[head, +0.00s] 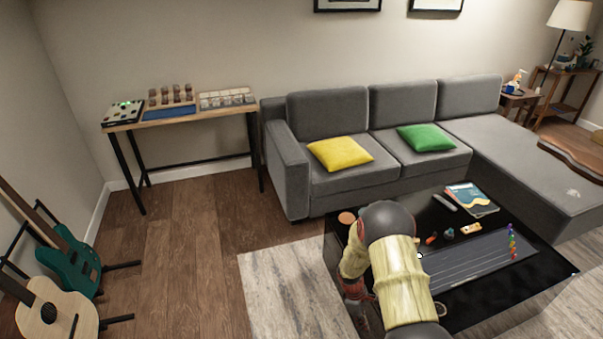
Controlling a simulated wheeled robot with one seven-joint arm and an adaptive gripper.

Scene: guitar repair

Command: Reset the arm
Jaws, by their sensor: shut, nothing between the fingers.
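My arm (397,275) reaches up from the bottom of the head view and bends at a dark joint in front of the coffee table (480,301). Its far part folds back down on the left side. My gripper (361,318) hangs low beside the table's left edge, pointing down, small and partly hidden by my arm. It is shut and empty.
The coffee table holds a grey mat (470,262), a book (472,199) and several small items. A grey sofa (330,183) stands behind. A side table (185,115) is back left. Two guitars (55,310) stand at left. The wooden floor (185,240) between is clear.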

